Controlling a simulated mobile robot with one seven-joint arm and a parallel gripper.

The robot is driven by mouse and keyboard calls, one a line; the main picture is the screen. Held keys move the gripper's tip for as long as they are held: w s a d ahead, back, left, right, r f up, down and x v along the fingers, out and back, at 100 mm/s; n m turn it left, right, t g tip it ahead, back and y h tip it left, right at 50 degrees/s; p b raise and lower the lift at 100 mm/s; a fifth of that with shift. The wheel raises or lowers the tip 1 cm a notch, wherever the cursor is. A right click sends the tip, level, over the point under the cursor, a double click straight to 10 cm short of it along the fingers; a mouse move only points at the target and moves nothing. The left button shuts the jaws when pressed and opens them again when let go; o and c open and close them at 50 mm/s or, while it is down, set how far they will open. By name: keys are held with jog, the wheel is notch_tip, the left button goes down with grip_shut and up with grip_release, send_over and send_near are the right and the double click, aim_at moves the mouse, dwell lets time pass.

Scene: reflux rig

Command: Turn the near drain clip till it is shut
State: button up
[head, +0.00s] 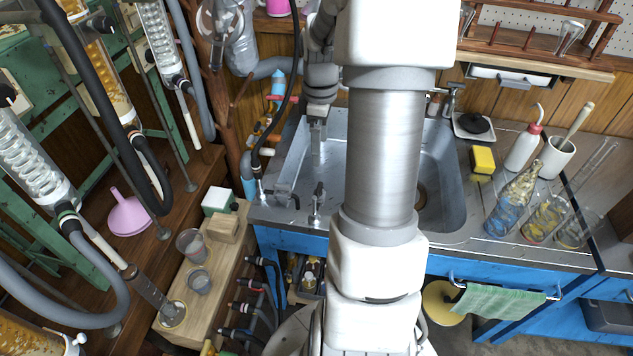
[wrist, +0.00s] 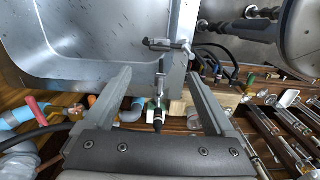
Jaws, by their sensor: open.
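My gripper (head: 318,150) hangs over the left end of the sink, open and empty. The wrist view shows its two fingers (wrist: 160,78) spread wide. Two small metal fittings stand at the sink's front left corner. One with a dark tip (head: 318,202) is at the front edge; the wrist view shows a small metal crossbar fitting (wrist: 165,45) beyond the fingertips. The other (head: 262,190) meets a black hose; a black-ended fitting (wrist: 157,122) also shows between the fingers. I cannot tell which is the near drain clip, nor how far it is turned.
The metal sink (head: 437,165) has raised walls close to my gripper. A wooden bench (head: 190,308) with cups stands at the left. Several dark hose ends (head: 245,283) stick out below the sink corner. Glass columns and hoses crowd the far left.

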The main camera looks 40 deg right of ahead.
aim_at(319, 187)
notch_tip(319, 187, down, 14)
jog(key=b, duration=0.2)
jog(key=shift+r+b, duration=0.1)
jog(key=shift+b, duration=0.25)
jog(key=shift+c, duration=0.2)
jog(key=c, duration=1.3)
jog(key=shift+c, duration=0.2)
